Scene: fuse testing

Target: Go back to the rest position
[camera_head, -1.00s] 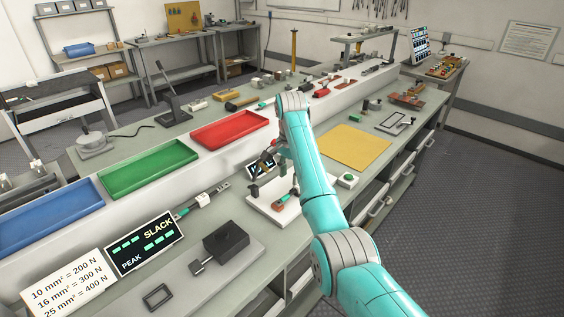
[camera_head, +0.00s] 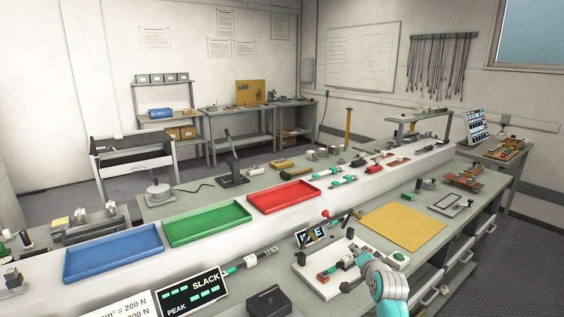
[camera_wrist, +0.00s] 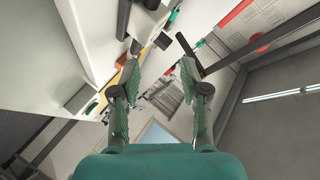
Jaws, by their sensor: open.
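My gripper (camera_wrist: 158,68) is open in the wrist view, with its two green ribbed fingers apart and nothing between them. In the head view my arm (camera_head: 382,278) shows only in part at the lower right, and the gripper's fingers cannot be made out clearly there. The arm's visible end is beside a white-based fixture (camera_head: 308,282). The wrist view is strongly tilted and looks along the bench toward the room.
Blue (camera_head: 112,254), green (camera_head: 207,223) and red (camera_head: 284,197) trays stand on a raised ledge. A yellow mat (camera_head: 403,228) lies right of the fixture. A SLACK/PEAK display (camera_head: 192,293) and a dark block (camera_head: 268,302) are at the front.

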